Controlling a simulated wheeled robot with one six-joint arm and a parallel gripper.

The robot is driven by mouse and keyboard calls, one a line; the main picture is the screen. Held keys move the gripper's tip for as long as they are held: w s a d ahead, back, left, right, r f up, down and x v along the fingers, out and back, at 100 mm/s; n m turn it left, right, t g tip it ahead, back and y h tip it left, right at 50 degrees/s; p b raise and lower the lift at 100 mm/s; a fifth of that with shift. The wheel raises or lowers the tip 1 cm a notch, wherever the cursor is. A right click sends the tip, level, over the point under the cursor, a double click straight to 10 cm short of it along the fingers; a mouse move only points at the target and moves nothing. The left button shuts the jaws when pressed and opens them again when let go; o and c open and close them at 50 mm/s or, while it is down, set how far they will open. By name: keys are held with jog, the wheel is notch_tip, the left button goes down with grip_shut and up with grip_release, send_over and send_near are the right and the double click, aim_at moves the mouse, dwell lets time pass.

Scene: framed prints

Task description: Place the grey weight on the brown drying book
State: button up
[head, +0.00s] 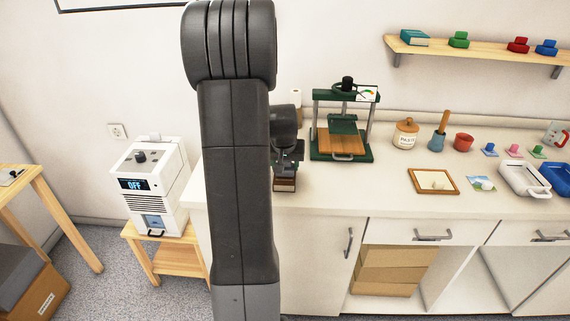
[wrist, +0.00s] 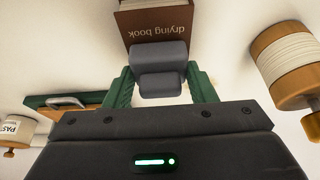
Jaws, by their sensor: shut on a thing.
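My gripper (wrist: 160,84) is shut on the grey weight (wrist: 160,56), with one green finger on each side of it. The brown drying book (wrist: 150,25) lies just beyond the weight in the wrist view, its title readable upside down. The weight overlaps the book's lower edge there; I cannot tell whether they touch. In the head view my gripper (head: 288,162) is over the book (head: 285,185) near the counter's left end. My arm hides part of this area.
A green press (head: 342,150) stands right of the gripper on the counter (head: 390,185). Further right are a paste jar (head: 405,134), a small frame (head: 433,181) and white and blue trays. A roll on a wooden spool (wrist: 283,62) stands close by in the wrist view.

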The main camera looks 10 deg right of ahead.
jog(key=o, duration=0.8)
jog(key=shift+f, duration=0.15)
jog(key=o, duration=0.5)
jog(key=shift+c, duration=0.2)
jog(key=v, duration=1.2)
jog(key=x, duration=1.2)
jog(key=shift+f, duration=0.2)
notch_tip(320, 180, up, 3)
jog(key=shift+f, duration=0.15)
jog(key=shift+r, duration=0.3)
